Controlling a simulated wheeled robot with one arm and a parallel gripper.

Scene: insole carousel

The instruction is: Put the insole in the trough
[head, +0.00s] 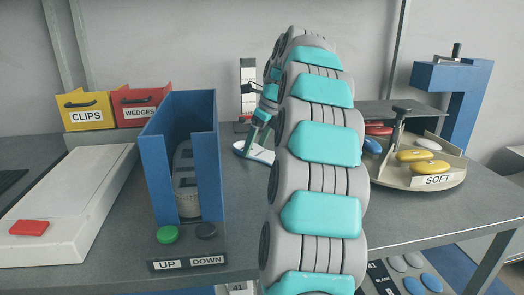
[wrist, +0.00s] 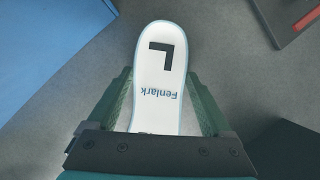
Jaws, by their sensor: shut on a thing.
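The insole (wrist: 160,65) is white with a pale blue edge, a black "L" and the word "Fenlark". My gripper (wrist: 159,85) has its two green fingers on either side of it. In the head view, my gripper (head: 257,136) holds the insole (head: 259,154) low over the grey table, right of a blue upright holder (head: 209,165). My arm hides part of the insole there. The holder has an open front slot with a grey slotted piece inside. I cannot tell which thing is the trough.
Green and dark buttons (head: 168,234) marked UP and DOWN stand before the holder. A round carousel tray (head: 450,180) marked SOFT holds yellow, red and blue pieces at right. Yellow (head: 88,109) and red (head: 143,104) bins stand back left. A pale block (head: 65,200) lies left.

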